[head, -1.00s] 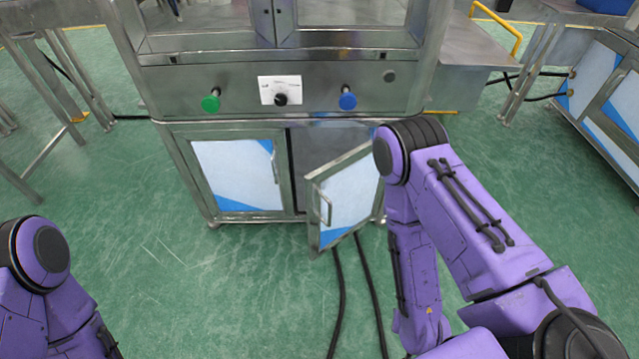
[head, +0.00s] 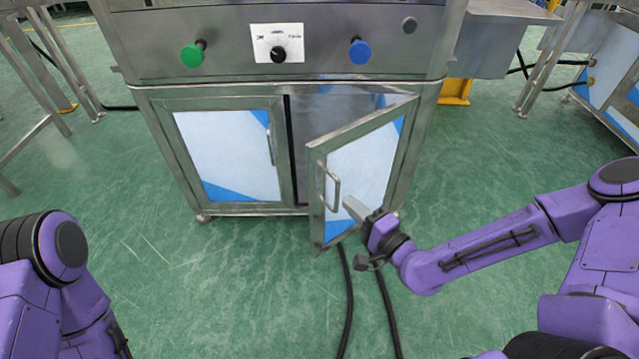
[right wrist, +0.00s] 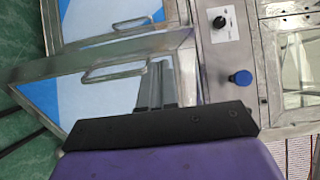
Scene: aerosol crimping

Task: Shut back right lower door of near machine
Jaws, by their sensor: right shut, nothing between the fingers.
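The near machine (head: 300,90) is a steel cabinet with two lower doors. Its right lower door (head: 360,170) stands partly open, swung out toward me, hinged on its right side, with a bar handle (head: 331,186) near its free edge. In the right wrist view the open door (right wrist: 100,92) crosses the picture. My right gripper (head: 350,206) is shut and empty, in front of the door's lower part just right of the handle; whether it touches cannot be told. In the right wrist view its fingers (right wrist: 155,90) show against the door. The left gripper is out of view; only my left arm shows.
The left lower door (head: 232,155) is shut. A green knob (head: 192,56), a switch plate (head: 277,44) and a blue knob (head: 359,51) sit above. Black cables (head: 347,300) run along the green floor below the door. Open floor lies in front.

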